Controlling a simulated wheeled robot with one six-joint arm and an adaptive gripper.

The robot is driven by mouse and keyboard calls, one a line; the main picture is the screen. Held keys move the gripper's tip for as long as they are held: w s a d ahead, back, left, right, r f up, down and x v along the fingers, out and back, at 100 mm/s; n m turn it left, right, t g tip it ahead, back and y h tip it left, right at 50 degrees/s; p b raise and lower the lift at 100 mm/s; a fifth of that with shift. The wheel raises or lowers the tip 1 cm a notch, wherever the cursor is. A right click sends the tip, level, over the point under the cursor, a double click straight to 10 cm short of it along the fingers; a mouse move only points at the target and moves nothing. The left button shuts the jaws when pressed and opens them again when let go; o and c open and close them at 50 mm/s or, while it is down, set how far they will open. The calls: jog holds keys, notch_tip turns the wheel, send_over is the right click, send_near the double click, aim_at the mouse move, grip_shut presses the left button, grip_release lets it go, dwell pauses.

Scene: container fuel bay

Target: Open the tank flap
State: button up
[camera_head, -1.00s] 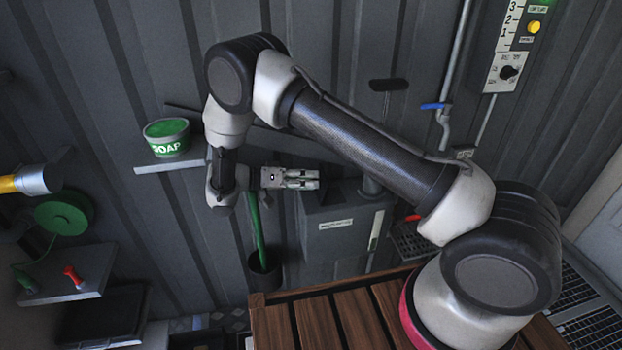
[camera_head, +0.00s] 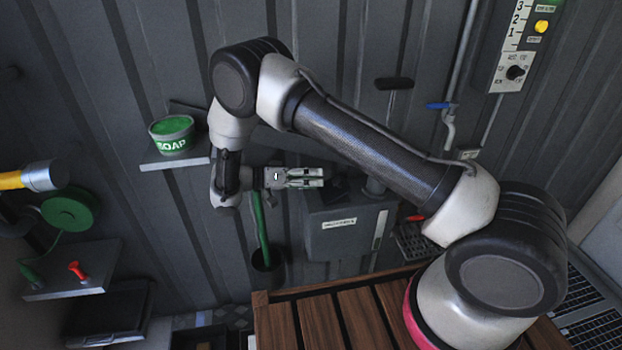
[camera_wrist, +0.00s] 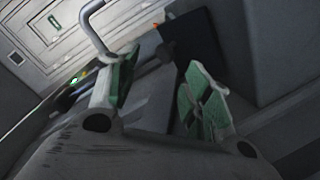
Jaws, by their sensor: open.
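My gripper (camera_head: 305,177) points right in the head view, in front of the ribbed wall. In the wrist view its two green-padded fingers (camera_wrist: 160,72) stand apart, with nothing held between them. A grey tank box (camera_head: 347,228) with a white label and a pale vertical strip stands on the wall side, below and right of the fingertips. A flap on it cannot be made out for certain. The top of the box is partly hidden by my arm and gripper.
A green SOAP tub (camera_head: 172,134) sits on a small shelf left of my arm. A green handle (camera_head: 262,228) stands in a dark bucket below my gripper. A slatted wooden bench (camera_head: 320,318) is below. In the wrist view, a bent grey rod (camera_wrist: 92,30) crosses before a pale panel (camera_wrist: 48,32).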

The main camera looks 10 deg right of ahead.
jog(key=a+r, duration=0.2)
jog(key=a, duration=1)
jog(key=shift+r, duration=0.1)
jog(key=shift+s, duration=0.1)
